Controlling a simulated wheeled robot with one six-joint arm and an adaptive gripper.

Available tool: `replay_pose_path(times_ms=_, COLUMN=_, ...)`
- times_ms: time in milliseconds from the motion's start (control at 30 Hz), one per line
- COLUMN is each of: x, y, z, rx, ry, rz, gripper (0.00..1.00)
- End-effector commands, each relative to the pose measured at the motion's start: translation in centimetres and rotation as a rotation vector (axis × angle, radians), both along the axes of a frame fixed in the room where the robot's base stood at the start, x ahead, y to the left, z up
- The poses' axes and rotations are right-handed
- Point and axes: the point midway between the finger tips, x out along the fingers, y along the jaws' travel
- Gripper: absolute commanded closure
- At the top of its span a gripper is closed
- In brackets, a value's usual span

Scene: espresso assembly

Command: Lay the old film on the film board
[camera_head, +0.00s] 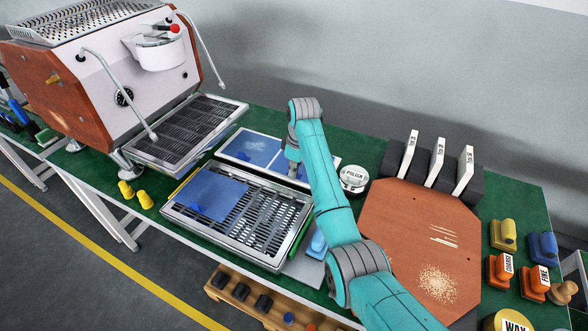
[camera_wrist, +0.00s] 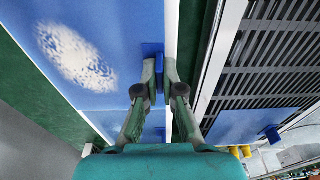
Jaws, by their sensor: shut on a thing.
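The blue film with a whitish, speckled smudge (camera_wrist: 75,55), which I take for the old film, is at the left of the wrist view. It also shows over the white-edged film board (camera_head: 222,155) in the head view (camera_head: 250,148). My gripper (camera_wrist: 161,80) is shut on the small blue tab at the film's edge, beside the board's white edge (camera_wrist: 171,30). In the head view my gripper (camera_head: 292,170) is over the board, partly hidden by my arm. I cannot tell whether the whole film touches the board.
Another blue film (camera_head: 218,190) with a tab lies on the slotted metal tray (camera_head: 262,254) in front. The espresso machine (camera_head: 105,75) stands at the left. A round white tin (camera_head: 354,180) and a brown board (camera_head: 420,225) are to the right.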

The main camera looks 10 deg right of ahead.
Motion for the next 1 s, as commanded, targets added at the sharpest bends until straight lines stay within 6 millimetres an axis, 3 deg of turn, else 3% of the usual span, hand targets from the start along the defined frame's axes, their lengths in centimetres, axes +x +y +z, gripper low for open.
replay_pose_path(times_ms=1000, x=0.0, y=0.0, z=-0.6, rx=0.0, ry=0.0, rz=0.0, gripper=1.0)
